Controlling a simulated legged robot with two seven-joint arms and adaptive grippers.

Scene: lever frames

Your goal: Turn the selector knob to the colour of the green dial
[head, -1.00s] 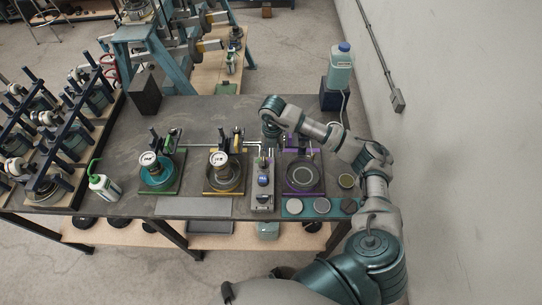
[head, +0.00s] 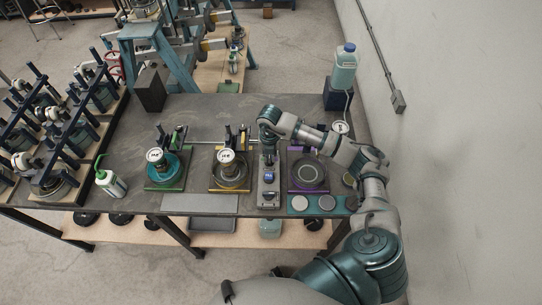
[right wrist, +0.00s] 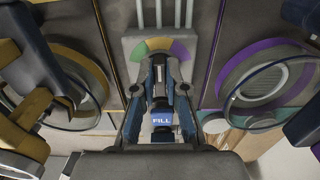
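The grey selector panel (head: 268,197) stands on the table between the yellow and purple stations. In the right wrist view its colour arc (right wrist: 160,47) runs green, orange, purple from left to right. The dark selector knob (right wrist: 159,74) is just below the arc, partly hidden. My right gripper (right wrist: 160,68) has a finger on each side of it; I cannot tell whether they touch it. In the head view the right gripper (head: 268,142) points down over the panel's far end. The green dial (head: 155,155) is a white-faced gauge at the green-based station. My left gripper is not in view.
A blue FILL button (right wrist: 162,121) sits on the panel, near my fingers. The yellow station (head: 229,186) is left of the panel, the purple station (head: 309,188) right. A green-topped bottle (head: 110,184) stands at left.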

